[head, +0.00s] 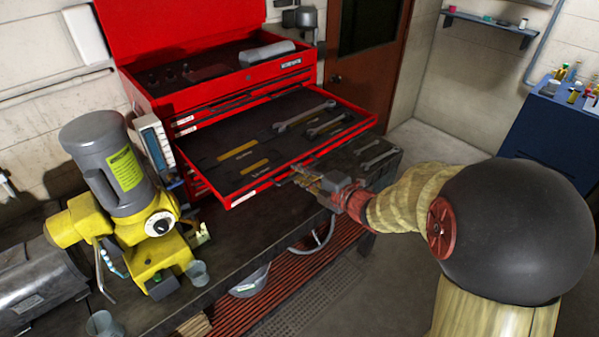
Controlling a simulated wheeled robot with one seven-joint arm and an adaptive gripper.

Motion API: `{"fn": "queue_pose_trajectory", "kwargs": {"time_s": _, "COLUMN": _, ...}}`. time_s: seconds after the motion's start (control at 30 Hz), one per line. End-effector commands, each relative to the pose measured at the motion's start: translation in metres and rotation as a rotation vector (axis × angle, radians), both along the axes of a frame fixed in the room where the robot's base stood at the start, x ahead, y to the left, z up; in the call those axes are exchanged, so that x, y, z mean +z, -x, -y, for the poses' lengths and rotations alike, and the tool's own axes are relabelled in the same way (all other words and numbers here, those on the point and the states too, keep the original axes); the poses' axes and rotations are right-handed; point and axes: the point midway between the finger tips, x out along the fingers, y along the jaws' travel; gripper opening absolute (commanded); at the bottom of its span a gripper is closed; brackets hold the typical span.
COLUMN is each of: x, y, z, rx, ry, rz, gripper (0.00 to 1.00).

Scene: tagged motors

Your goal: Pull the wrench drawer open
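The wrench drawer (288,152) of the red tool chest (218,97) stands pulled well out in the head view. Its dark liner holds a long wrench (303,117), a shorter wrench (327,128) and smaller tools with yellowish handles (238,150). My gripper (298,177) is low at the front edge of the drawer, right of its middle. The fingers lie close to the drawer front. I cannot tell whether they touch it or hold it. The fingers are small and dark here, so their opening is unclear.
A dark workbench (222,262) carries the chest. A grey and yellow machine (120,185) stands left of the drawer, with a small cup (198,272) near it. Another wrench (378,158) lies on the bench to the right. The floor (390,265) in front is clear.

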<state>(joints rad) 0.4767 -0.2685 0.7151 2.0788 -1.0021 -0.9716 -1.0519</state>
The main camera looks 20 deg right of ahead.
Motion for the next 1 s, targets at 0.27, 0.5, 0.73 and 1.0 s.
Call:
{"fn": "queue_pose_trajectory", "kwargs": {"time_s": 0.27, "x": 0.0, "y": 0.0, "z": 0.0, "rx": 0.0, "ry": 0.0, "rz": 0.001, "gripper": 0.23}}
{"fn": "queue_pose_trajectory", "kwargs": {"time_s": 0.5, "x": 0.001, "y": 0.003, "z": 0.001, "rx": -0.001, "ry": 0.0, "rz": 0.001, "gripper": 0.23}}
{"fn": "queue_pose_trajectory", "kwargs": {"time_s": 0.73, "x": 0.009, "y": 0.034, "z": 0.013, "rx": -0.005, "ry": 0.001, "rz": 0.003, "gripper": 0.23}}
{"fn": "queue_pose_trajectory", "kwargs": {"time_s": 1.0, "x": 0.019, "y": 0.082, "z": 0.028, "rx": -0.005, "ry": 0.0, "rz": 0.002, "gripper": 0.23}}
